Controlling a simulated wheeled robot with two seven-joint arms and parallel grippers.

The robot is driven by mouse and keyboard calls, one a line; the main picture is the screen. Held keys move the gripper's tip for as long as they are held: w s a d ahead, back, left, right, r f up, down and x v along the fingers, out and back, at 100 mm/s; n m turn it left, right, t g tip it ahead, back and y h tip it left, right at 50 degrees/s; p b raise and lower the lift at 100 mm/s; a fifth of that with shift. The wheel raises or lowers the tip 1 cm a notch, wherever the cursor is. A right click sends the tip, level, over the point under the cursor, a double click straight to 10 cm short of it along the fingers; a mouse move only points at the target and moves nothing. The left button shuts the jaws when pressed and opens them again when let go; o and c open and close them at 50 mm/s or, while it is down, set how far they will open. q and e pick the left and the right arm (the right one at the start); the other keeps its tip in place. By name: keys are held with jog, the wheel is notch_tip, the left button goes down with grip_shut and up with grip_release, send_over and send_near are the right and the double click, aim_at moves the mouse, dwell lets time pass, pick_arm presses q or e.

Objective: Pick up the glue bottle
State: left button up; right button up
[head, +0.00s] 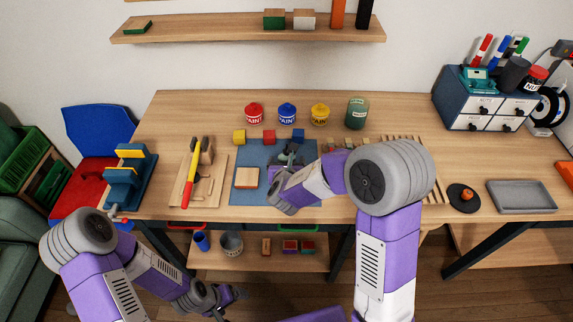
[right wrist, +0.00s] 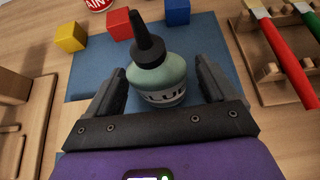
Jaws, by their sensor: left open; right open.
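The glue bottle (right wrist: 162,76) has a pale green body, a label and a black pointed nozzle. In the right wrist view it stands upright on the blue mat (right wrist: 204,40), between the two open fingers of my right gripper (right wrist: 163,88). There seem to be gaps on both sides, so the fingers do not visibly grip it. My left gripper (head: 228,296) is open and empty, low in front of the table.
Red (head: 269,137), blue (head: 298,135) and yellow (head: 239,137) cubes sit close behind the bottle. A wooden block (head: 246,178) lies left of it on the mat. Paint cans and a green jar (head: 356,112) stand further back. Tool boards flank the mat.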

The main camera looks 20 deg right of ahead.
jog(key=shift+x, duration=1.1)
jog(key=c, duration=0.8)
notch_tip(320, 180, up, 10)
jog(key=p, duration=0.3)
jog(key=shift+r, duration=0.1)
